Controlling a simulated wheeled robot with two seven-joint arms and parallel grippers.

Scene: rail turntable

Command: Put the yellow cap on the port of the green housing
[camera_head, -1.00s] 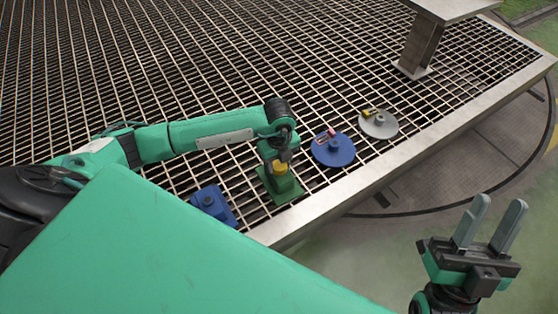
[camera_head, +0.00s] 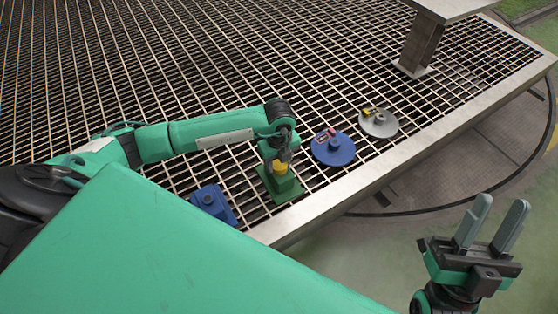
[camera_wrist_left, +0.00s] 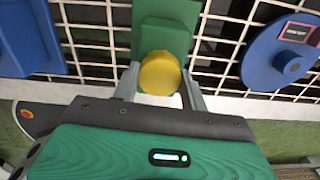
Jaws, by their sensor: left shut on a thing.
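The green housing (camera_head: 284,188) stands on the grating near its front edge. It also shows at the top of the left wrist view (camera_wrist_left: 168,38). The yellow cap (camera_head: 280,168) is at the green housing, and in the left wrist view (camera_wrist_left: 160,73) it sits between the fingers. My left gripper (camera_wrist_left: 160,90) is shut on the yellow cap, with one finger on each side. The cap hides the port, so I cannot tell whether it is seated. My right gripper (camera_head: 492,228) is open and empty, off to the right beyond the platform edge.
A blue housing (camera_head: 212,204) stands left of the green one. A blue disc (camera_head: 345,155) with a pink-labelled piece and a grey disc (camera_head: 383,129) with a yellow-and-black piece lie to the right. A metal post (camera_head: 418,50) stands farther back. The grating behind is clear.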

